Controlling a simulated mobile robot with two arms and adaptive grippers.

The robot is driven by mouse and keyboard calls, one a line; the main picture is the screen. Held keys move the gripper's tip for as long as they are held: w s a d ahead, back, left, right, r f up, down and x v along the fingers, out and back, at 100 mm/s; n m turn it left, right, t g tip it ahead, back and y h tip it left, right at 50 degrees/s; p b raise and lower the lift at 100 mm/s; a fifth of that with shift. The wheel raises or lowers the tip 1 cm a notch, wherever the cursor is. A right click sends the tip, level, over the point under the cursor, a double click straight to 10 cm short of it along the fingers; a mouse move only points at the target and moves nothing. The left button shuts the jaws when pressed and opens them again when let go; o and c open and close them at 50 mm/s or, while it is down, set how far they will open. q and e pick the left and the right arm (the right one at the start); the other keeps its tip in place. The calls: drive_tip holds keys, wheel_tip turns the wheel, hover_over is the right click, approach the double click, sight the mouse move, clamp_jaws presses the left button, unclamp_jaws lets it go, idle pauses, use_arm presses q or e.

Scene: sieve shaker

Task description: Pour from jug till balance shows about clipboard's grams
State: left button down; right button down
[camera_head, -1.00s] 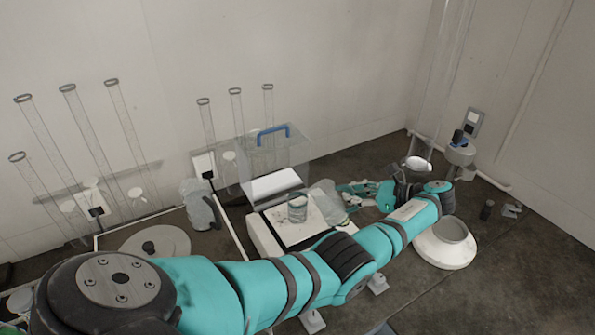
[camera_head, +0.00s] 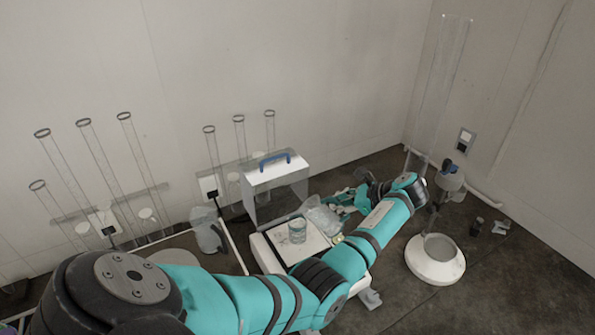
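A clear jug (camera_head: 322,217) is tilted at the right edge of the white balance (camera_head: 277,264), close beside a glass beaker (camera_head: 297,231). The beaker stands upright on the balance. My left arm reaches across the front, and my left gripper (camera_head: 346,201) is at the jug's far right side, seemingly shut on it; its fingers are partly hidden. I cannot tell how much is in the jug or beaker, or whether anything is flowing. The balance reading is not legible, and I cannot make out a clipboard. My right gripper is not in view.
A clear box with a blue handle (camera_head: 275,159) stands behind the balance. Another translucent jug (camera_head: 208,231) is left of it. Tall clear tubes (camera_head: 139,160) stand along the left wall.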

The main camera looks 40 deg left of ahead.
use_arm(q)
drive_tip(key=shift+s+a+r, duration=0.15)
drive_tip(key=shift+s+r, duration=0.05)
drive_tip(key=shift+w, duration=0.3)
